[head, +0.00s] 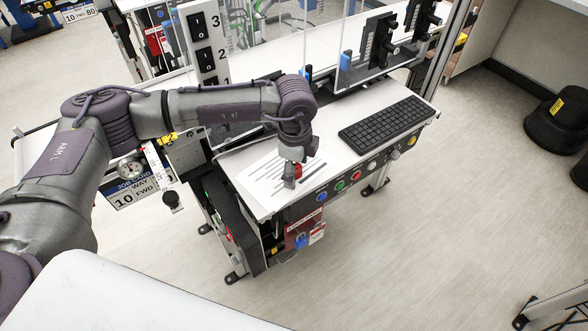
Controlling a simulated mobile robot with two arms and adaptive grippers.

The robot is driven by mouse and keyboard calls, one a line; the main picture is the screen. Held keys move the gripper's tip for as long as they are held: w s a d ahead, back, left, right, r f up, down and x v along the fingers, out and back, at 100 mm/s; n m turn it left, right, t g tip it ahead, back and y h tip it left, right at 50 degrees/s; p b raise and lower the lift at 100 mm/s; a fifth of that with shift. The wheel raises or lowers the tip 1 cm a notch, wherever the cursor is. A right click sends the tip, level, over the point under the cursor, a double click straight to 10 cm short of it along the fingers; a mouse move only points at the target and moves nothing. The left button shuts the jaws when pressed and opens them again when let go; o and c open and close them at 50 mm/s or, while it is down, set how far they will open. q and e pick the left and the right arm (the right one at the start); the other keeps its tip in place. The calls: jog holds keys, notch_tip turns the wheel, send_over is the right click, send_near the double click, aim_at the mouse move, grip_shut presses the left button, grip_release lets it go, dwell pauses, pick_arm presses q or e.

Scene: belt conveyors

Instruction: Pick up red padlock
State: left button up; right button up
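My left gripper (290,181) points down over the near edge of the white desk, above a printed paper sheet. A small red object (298,171), which looks like the red padlock, shows right at the gripper's fingers. It is partly hidden by them, and I cannot tell whether the fingers are closed on it or only beside it. My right gripper is not in view.
The desk (333,170) holds the paper sheet (262,176) and a black keyboard (385,124). Coloured buttons (340,186) line its front edge. A red lockout panel (304,229) with a small blue item hangs below. Monitors and a clear screen stand behind.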

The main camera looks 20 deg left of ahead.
pick_arm(q)
jog(key=c, duration=1)
jog(key=shift+c, duration=0.5)
jog(key=shift+r, duration=0.15)
